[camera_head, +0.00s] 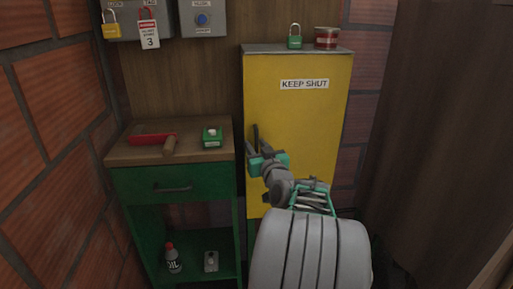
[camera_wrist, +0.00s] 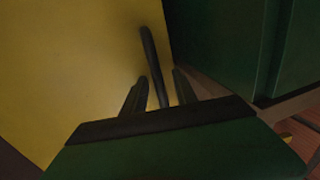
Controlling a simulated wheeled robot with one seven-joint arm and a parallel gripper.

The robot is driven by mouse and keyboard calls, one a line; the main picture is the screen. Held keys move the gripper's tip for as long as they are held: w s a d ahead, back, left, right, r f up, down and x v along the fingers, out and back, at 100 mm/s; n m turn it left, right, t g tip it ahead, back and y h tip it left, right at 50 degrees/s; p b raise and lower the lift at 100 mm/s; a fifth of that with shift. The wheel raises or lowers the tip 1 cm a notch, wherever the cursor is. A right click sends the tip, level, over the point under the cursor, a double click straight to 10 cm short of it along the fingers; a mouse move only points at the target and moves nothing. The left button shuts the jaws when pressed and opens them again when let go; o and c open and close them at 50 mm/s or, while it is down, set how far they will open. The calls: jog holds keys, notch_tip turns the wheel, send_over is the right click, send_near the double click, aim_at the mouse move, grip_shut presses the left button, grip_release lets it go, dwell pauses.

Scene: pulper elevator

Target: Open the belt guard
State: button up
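The belt guard appears to be the tall yellow door (camera_head: 305,115) with a "KEEP SHUT" label, and it looks shut. Its yellow face also fills the left of the wrist view (camera_wrist: 65,70). A dark bar handle (camera_wrist: 148,48) stands by the door's edge in the wrist view. My gripper (camera_head: 252,150) is at the left edge of the door. In the wrist view, my gripper (camera_wrist: 160,76) has its fingers apart on either side of the bar, with small gaps showing. I cannot tell whether either finger touches it. My gripper hides part of the handle in the head view.
A green cabinet (camera_head: 172,183) with a wooden top stands close to the left, holding a red-and-wood tool (camera_head: 153,138) and a green box (camera_head: 212,137). A green padlock (camera_head: 294,41) and a red tin (camera_head: 326,38) stand on the yellow housing. A brown panel (camera_head: 440,120) is at right.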

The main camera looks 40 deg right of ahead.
jog(key=shift+c, duration=0.3)
grip_shut()
dwell(1.1)
